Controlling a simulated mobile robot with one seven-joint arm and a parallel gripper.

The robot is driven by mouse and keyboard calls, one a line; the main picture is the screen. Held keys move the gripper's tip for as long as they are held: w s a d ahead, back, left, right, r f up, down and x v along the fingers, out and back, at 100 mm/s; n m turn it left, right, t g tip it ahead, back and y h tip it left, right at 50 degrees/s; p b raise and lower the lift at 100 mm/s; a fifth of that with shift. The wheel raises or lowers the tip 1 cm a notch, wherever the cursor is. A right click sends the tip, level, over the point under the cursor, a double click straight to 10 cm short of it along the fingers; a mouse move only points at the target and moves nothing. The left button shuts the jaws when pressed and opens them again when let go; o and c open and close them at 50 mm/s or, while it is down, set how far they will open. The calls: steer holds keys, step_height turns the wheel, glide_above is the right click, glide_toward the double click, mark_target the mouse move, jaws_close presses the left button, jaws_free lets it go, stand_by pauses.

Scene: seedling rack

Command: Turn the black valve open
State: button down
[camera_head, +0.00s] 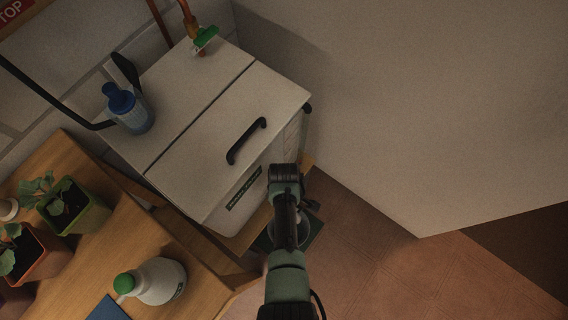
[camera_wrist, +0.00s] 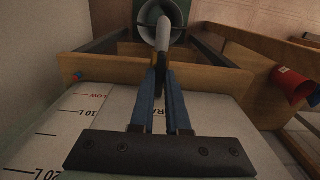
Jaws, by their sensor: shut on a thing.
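A white tank (camera_head: 225,135) with a black lid handle (camera_head: 246,141) stands at the centre left in the head view. In the wrist view its wall (camera_wrist: 85,115) carries litre marks and the word LOW. My gripper (camera_wrist: 161,78) has its two blue fingers closed on a small dark part, which appears to be the black valve (camera_wrist: 159,70). In the head view my arm hides the valve and fingers.
A wooden bench (camera_head: 120,235) at the lower left holds potted seedlings and a white bottle (camera_head: 160,281) with a green cap. A blue container (camera_head: 128,108) stands on the tank. A green-handled tap (camera_head: 205,39) is behind. A red object (camera_wrist: 292,86) is at right in the wrist view.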

steer(key=c, duration=0.9)
jaws_free()
steer(key=shift+r, duration=0.1)
step_height(320, 180, up, 13)
steer(key=p, duration=0.4)
